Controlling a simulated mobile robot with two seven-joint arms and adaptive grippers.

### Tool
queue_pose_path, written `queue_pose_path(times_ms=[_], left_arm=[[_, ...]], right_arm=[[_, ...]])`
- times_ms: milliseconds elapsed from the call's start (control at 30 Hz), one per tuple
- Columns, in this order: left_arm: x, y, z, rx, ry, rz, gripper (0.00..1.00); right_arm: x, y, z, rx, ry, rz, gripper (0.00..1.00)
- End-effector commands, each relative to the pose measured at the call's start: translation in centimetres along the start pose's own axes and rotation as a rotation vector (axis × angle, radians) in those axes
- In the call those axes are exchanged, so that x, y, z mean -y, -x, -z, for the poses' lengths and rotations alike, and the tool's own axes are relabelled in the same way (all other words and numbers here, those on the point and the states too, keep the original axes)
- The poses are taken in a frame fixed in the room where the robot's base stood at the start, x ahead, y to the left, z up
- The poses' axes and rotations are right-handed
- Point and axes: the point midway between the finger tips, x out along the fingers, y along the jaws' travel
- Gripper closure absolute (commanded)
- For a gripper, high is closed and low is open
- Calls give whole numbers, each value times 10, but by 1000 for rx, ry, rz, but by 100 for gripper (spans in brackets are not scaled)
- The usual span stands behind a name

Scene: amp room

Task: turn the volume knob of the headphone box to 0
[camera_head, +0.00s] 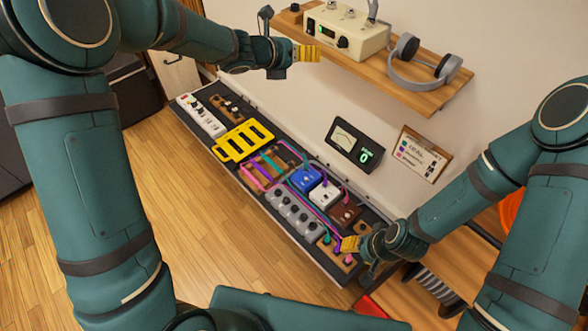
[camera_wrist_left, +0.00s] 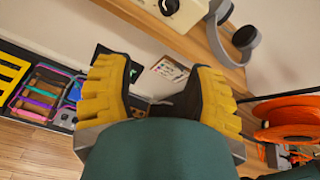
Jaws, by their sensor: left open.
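The headphone box (camera_head: 362,38) is a cream unit on the wooden wall shelf. Its dark volume knob (camera_head: 342,42) is at the right of its front face, beside a small dark panel with green marks. My left gripper (camera_head: 306,53), with yellow finger pads, is in front of the box's left end, left of the knob in the head view. In the left wrist view its fingers (camera_wrist_left: 158,82) are spread with nothing between them, and the box (camera_wrist_left: 184,12) is partly cut off at the top. My right gripper (camera_head: 349,244) is low over the pedalboard's right end; its finger gap is unclear.
Grey headphones (camera_head: 402,75) lie on the shelf (camera_head: 437,98) right of the box. A wall meter (camera_head: 354,145) shows a green 0, with a sign (camera_head: 420,155) beside it. The pedalboard (camera_head: 268,200) below holds several pedals and cables.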

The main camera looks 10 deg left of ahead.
Motion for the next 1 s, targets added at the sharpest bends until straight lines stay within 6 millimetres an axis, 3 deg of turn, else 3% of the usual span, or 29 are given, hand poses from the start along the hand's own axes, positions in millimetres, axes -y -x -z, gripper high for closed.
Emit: queue_pose_path(times_ms=[400, 1000], left_arm=[[-13, -16, 74, -55, 606, -63, 46], [-24, -18, 181, -89, 1431, -243, 46]], right_arm=[[-1, -2, 0, 0, 0, 0, 53], [-1, -3, 0, 0, 0, 0, 53]])
